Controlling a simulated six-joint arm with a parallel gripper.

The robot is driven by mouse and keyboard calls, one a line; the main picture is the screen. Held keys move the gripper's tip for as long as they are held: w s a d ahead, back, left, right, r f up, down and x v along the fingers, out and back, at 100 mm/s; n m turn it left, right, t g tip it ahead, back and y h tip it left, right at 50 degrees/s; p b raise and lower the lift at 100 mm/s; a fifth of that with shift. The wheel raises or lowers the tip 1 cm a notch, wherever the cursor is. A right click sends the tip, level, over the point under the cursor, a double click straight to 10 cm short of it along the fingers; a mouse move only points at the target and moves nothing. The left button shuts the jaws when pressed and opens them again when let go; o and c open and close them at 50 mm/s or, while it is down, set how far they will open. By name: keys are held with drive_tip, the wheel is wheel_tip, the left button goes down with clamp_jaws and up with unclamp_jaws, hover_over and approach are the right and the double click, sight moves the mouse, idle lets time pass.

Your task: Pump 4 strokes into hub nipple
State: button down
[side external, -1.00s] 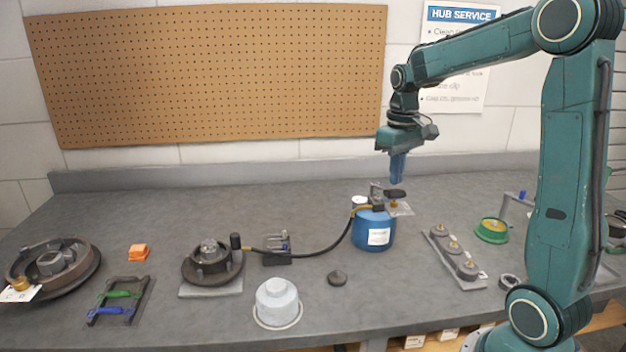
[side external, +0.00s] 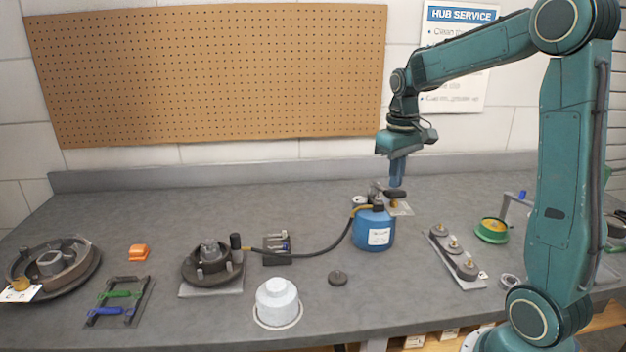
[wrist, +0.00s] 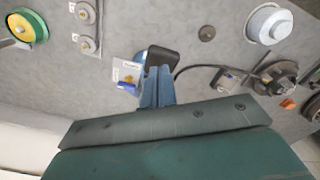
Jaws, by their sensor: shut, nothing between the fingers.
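A blue grease pump can (side external: 372,232) with a white label stands upright on the bench. Its dark pump handle (side external: 396,193) sticks out at the top right. A black hose (side external: 325,248) runs left from the can to the hub (side external: 211,262), which sits on a grey plate; whether its end is seated on the nipple is too small to tell. My gripper (side external: 397,182) is shut and empty, pointing down just above the handle. In the wrist view the shut fingers (wrist: 157,88) overlap the dark handle (wrist: 163,60); I cannot tell whether they touch it.
A white cap (side external: 277,300) and a dark disc (side external: 338,278) lie in front. A tray of round parts (side external: 455,255) and a green-yellow spool (side external: 491,231) are to the right. A large drum (side external: 52,268) is far left.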

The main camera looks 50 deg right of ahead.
sight(396, 191)
drive_tip(key=shift+s+f, duration=0.1)
drive_tip(key=shift+f, duration=0.3)
drive_tip(key=shift+s+a+f, duration=0.1)
drive_tip(key=shift+a+f, duration=0.05)
drive_tip(key=shift+f, duration=0.35)
drive_tip(key=shift+s+a+f, duration=0.1)
drive_tip(key=shift+a+f, duration=0.05)
drive_tip(key=shift+f, duration=0.5)
drive_tip(key=shift+s+a+f, duration=0.15)
drive_tip(key=shift+f, duration=0.85)
